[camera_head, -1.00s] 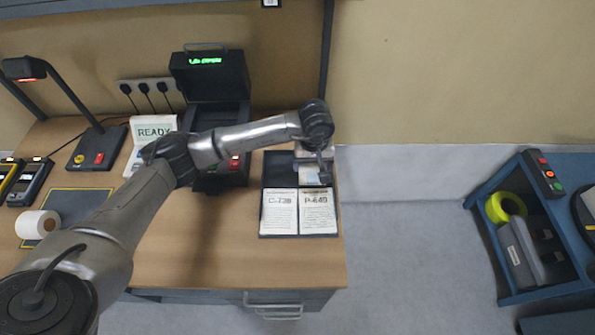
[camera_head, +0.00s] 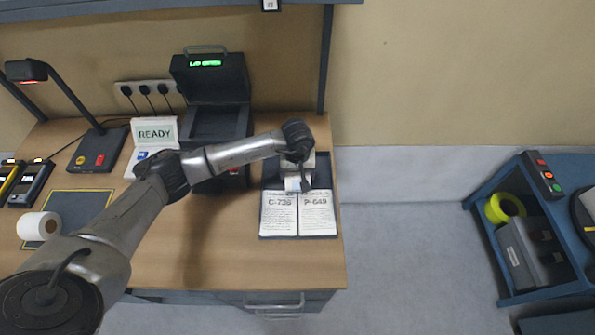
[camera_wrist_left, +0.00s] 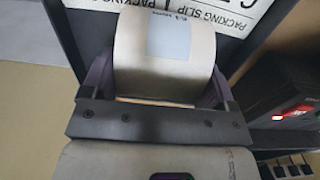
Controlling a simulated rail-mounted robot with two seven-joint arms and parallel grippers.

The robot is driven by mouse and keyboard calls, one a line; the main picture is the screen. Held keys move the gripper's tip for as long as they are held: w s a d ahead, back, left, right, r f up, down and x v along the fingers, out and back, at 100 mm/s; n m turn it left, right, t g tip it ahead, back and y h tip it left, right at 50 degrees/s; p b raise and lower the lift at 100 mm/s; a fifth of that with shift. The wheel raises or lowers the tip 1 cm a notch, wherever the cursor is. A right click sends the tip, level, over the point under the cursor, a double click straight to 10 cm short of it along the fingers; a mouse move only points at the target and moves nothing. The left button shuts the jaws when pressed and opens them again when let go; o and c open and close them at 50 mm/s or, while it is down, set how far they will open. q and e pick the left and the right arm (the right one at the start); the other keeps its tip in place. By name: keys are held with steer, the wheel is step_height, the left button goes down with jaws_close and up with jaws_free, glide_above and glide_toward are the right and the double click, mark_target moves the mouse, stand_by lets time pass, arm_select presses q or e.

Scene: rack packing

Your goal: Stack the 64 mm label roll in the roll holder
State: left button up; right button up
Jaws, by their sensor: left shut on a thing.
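My left gripper (camera_head: 300,180) is over the rear part of the dark document tray (camera_head: 263,215), behind the packing slips. In the left wrist view its two fingers (camera_wrist_left: 160,82) are shut on a pale label roll (camera_wrist_left: 130,55), one at each end. The roll has a pale blue label patch with small text too blurred to read. In the head view the roll (camera_head: 292,184) is partly hidden by the gripper. I cannot tell whether it touches the tray. I cannot clearly identify a roll holder. My right gripper is not in view.
A printer (camera_head: 215,122) with its lid up and a green "LID OPEN" display stands behind my arm. Another white roll (camera_head: 38,226) lies on a mat at left. Two packing slips (camera_head: 298,213) lie in the tray. The front of the bench is clear.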

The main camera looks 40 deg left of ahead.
arm_select(q)
steer(key=o, duration=1)
steer(key=shift+f, duration=0.1)
step_height(320, 180, up, 12)
steer(key=shift+r, duration=0.15)
